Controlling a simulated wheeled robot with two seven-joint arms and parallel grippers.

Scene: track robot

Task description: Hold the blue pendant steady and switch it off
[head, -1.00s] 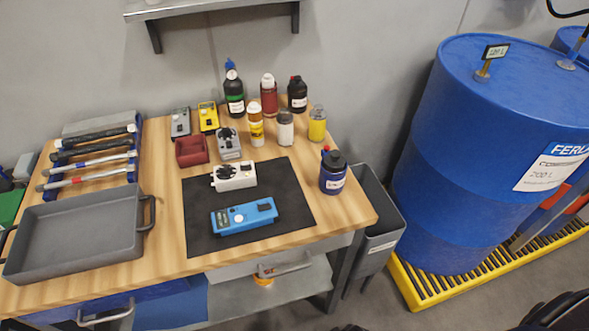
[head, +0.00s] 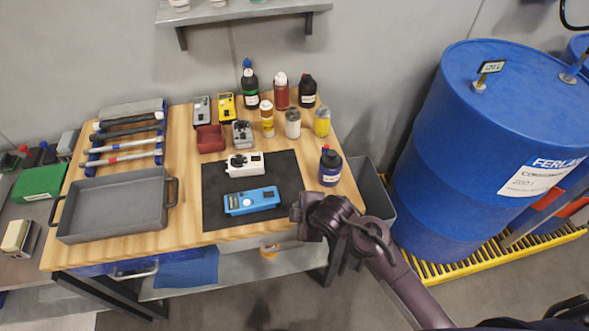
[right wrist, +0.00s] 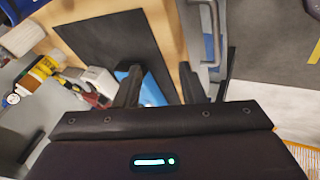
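The blue pendant (head: 250,201) lies flat on the black mat (head: 218,216) near the front of the wooden bench. My right gripper (head: 297,212) is just right of the pendant, by the bench's front edge, apart from it in the head view. In the right wrist view the fingers of my right gripper (right wrist: 162,72) are spread with nothing held between them. Part of the pendant (right wrist: 152,92) shows beyond and between them; the rest is hidden by the gripper. The pendant's switch state is too small to tell. My left gripper is not in view.
A white device (head: 245,163) lies behind the pendant on the mat. Several bottles and a dark blue bottle (head: 330,168) stand at the back and right. A grey tray (head: 118,208) is at left. A bench handle (right wrist: 209,35) and large blue drum (head: 460,150) are nearby.

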